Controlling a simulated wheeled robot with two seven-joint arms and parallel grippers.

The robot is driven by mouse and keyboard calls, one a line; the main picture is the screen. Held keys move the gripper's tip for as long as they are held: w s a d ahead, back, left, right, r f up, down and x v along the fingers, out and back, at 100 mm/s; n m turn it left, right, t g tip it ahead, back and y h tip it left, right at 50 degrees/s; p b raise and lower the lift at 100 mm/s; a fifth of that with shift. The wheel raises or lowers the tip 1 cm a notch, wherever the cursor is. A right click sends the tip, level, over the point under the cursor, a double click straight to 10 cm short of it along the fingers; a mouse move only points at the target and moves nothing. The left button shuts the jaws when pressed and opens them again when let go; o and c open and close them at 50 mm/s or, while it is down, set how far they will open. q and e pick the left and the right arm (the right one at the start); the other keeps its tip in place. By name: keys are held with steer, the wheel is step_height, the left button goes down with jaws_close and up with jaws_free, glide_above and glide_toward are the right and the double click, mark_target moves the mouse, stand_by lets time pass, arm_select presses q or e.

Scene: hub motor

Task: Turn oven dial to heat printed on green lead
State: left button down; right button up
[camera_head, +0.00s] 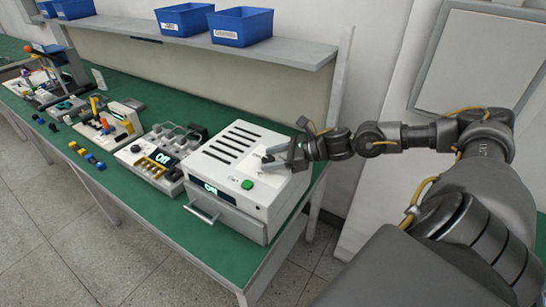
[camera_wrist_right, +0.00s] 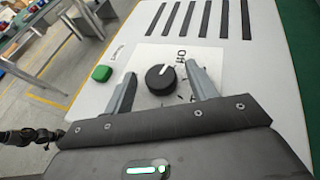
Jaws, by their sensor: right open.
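The oven (camera_head: 240,175) is a white box with dark slots on top and a front display reading "Off". Its black round dial (camera_wrist_right: 160,79) with a white pointer line sits on the top plate, seen in the right wrist view. My right gripper (camera_head: 272,160) is open above the oven's top. In the right wrist view its fingers (camera_wrist_right: 158,85) stand on either side of the dial, apart from it. A green button (camera_head: 247,184) is beside the dial plate; it also shows in the right wrist view (camera_wrist_right: 101,73). I cannot make out a green lead.
Small coloured parts and fixtures lie further left. Blue bins (camera_head: 241,27) stand on the shelf (camera_head: 290,50) above. The bench's front strip before the oven is clear.

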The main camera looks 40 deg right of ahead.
steer(key=c, duration=1)
steer(key=shift+s+a+f+m+t+h+b, duration=0.1)
steer(key=shift+f+m+t+h+b, duration=0.1)
steer(key=shift+m+t+h+b, duration=0.5)
steer(key=m+h+b, duration=0.1)
steer(key=m+t+h+b, duration=0.1)
steer(key=shift+a+m+h+b, duration=0.2)
steer(key=shift+m+h+b, duration=0.1)
steer(key=shift+b, duration=0.1)
steer(key=m+h, duration=0.2)
steer(key=shift+a+r+t+h+b, duration=0.2)
steer(key=shift+t+h+b, duration=0.1)
steer(key=shift+h+b, duration=0.1)
steer(key=shift+a+r+m+h+p, duration=0.1)
steer(key=shift+m+h+p, duration=0.25)
steer(key=shift+m+h, duration=1.5)
steer(key=shift+h, duration=0.25)
